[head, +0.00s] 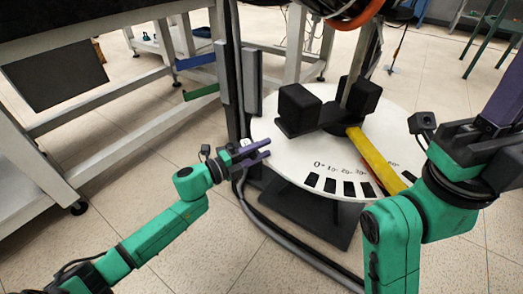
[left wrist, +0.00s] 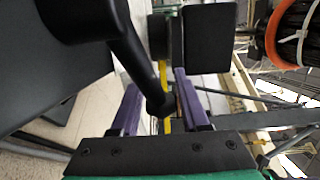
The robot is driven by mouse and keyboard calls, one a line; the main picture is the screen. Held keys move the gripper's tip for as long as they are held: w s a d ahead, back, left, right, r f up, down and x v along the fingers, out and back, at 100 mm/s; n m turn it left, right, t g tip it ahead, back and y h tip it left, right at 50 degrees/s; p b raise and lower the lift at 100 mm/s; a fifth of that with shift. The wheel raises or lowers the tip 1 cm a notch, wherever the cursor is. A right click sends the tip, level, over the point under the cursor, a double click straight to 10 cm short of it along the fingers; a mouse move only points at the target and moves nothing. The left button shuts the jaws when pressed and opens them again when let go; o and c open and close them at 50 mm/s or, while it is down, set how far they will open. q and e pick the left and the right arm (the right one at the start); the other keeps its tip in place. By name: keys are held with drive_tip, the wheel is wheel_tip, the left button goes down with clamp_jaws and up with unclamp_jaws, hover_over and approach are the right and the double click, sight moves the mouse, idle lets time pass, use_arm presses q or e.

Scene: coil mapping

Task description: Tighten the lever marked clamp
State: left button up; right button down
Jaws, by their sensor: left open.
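My left gripper (head: 266,151) is open at the left edge of the white round dial plate (head: 290,160). In the left wrist view, a black lever (left wrist: 128,55) with a rounded end reaches down between the open purple fingers of the left gripper (left wrist: 157,90). I see no gap closed on it, and contact is unclear. No clamp marking is readable on it. In the head view I cannot pick out this lever for sure. My right arm stands at the right; a purple part of its gripper (head: 505,92) shows, cut by the picture edge.
A yellow bar (head: 378,160) lies across the dial, near printed degree marks. Black blocks (head: 298,103) and a post stand on the dial. An orange-edged coil (head: 352,18) hangs above. A white-framed bench (head: 100,95) stands at left. The floor at lower left is clear.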

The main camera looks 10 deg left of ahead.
use_arm(q)
clamp_jaws()
idle(1.3)
